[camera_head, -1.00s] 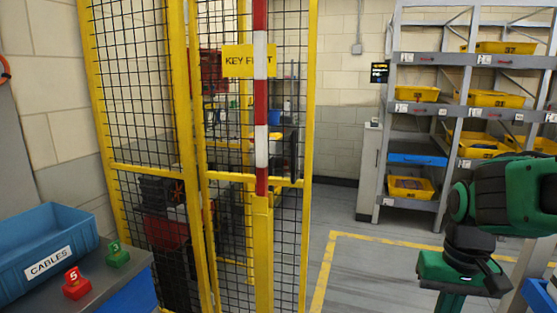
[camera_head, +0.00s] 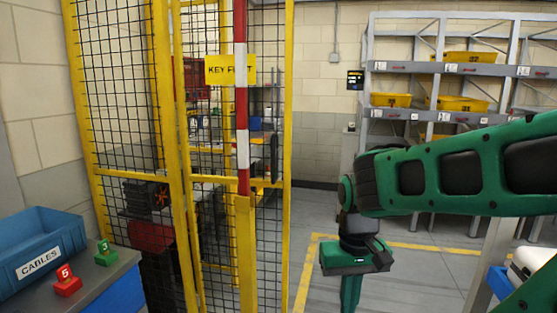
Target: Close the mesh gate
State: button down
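The mesh gate (camera_head: 275,105) is a tall yellow-framed panel with black wire mesh, left of centre. A fixed-looking mesh panel (camera_head: 115,85) stands to its left. A red and white striped bar (camera_head: 242,120) runs upright in front of the mesh, above a yellow post (camera_head: 246,255). I cannot tell how far the gate stands from its frame. My gripper (camera_head: 350,292) hangs downward at the lower right of the gate, apart from it by a stretch of floor. Its fingertips are cut off or hidden, so its opening does not show.
A yellow sign (camera_head: 230,70) hangs by the striped bar. A blue CABLES bin (camera_head: 40,250), a red block (camera_head: 67,281) and a green block (camera_head: 106,254) are on a bench at the left. A rack with yellow bins (camera_head: 462,104) stands behind my arm. Yellow tape (camera_head: 306,270) marks the floor.

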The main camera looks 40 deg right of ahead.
aim_at(220, 68)
jog(key=u, duration=0.05)
jog(key=i, duration=1)
jog(key=z, duration=0.05)
